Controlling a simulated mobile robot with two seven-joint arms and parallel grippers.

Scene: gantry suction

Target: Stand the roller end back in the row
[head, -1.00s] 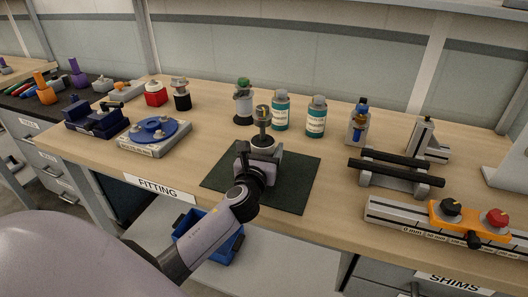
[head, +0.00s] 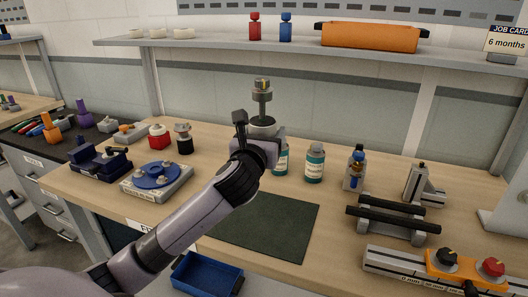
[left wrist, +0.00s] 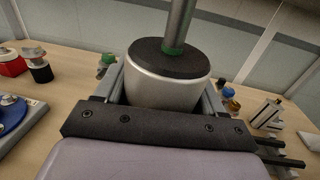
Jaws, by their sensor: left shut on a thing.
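My left gripper (head: 262,134) is shut on the roller end (head: 262,101), holding it upright in the air behind the dark mat. In the left wrist view, the roller end (left wrist: 166,88) shows a pale round body with a dark top and a green ring at the shaft's foot. The jaws sit on both sides of the body. A green-topped piece (left wrist: 106,63) on the bench shows behind the left jaw; the arm hides it in the head view. My right gripper is not in view.
A blue-capped bottle (head: 355,169), a black-railed rest (head: 392,219) and a slide (head: 424,186) lie right. A blue turntable (head: 157,178) is left. The dark mat (head: 262,224) is bare. A shelf (head: 220,43) hangs above.

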